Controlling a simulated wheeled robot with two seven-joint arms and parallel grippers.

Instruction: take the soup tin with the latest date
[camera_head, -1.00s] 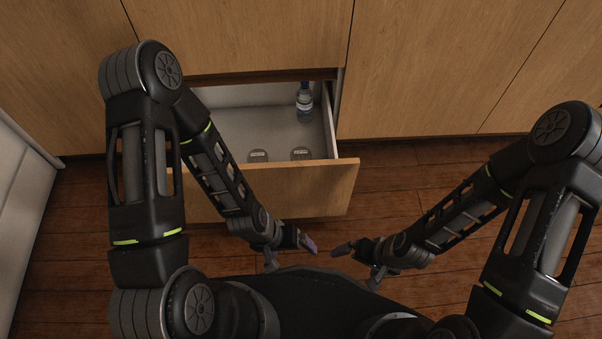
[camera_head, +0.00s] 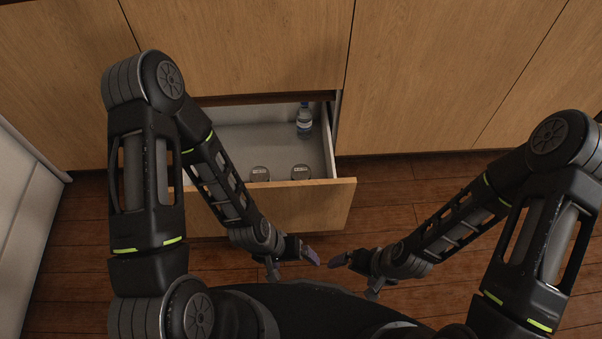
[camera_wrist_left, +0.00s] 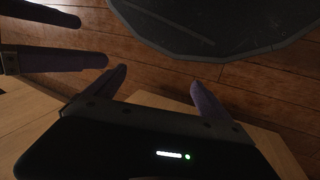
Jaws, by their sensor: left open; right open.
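Two tins stand in the open drawer (camera_head: 270,207) near its front wall. The left tin (camera_head: 260,174) and the right tin (camera_head: 301,172) show pale round tops with small dark marks. The marks are too small to read as dates. My left gripper (camera_head: 312,257) is outside the drawer, in front of it, empty. In the left wrist view its two fingers (camera_wrist_left: 158,88) are apart. My right gripper (camera_head: 338,261) is close to the left one, also empty. Its fingers show at the upper left of the left wrist view (camera_wrist_left: 70,40).
A clear bottle with a blue label (camera_head: 304,119) stands at the back right of the drawer. Wooden cabinet fronts (camera_head: 430,70) close off the back. The wooden floor (camera_head: 390,190) right of the drawer is clear. A white unit (camera_head: 22,190) stands at far left.

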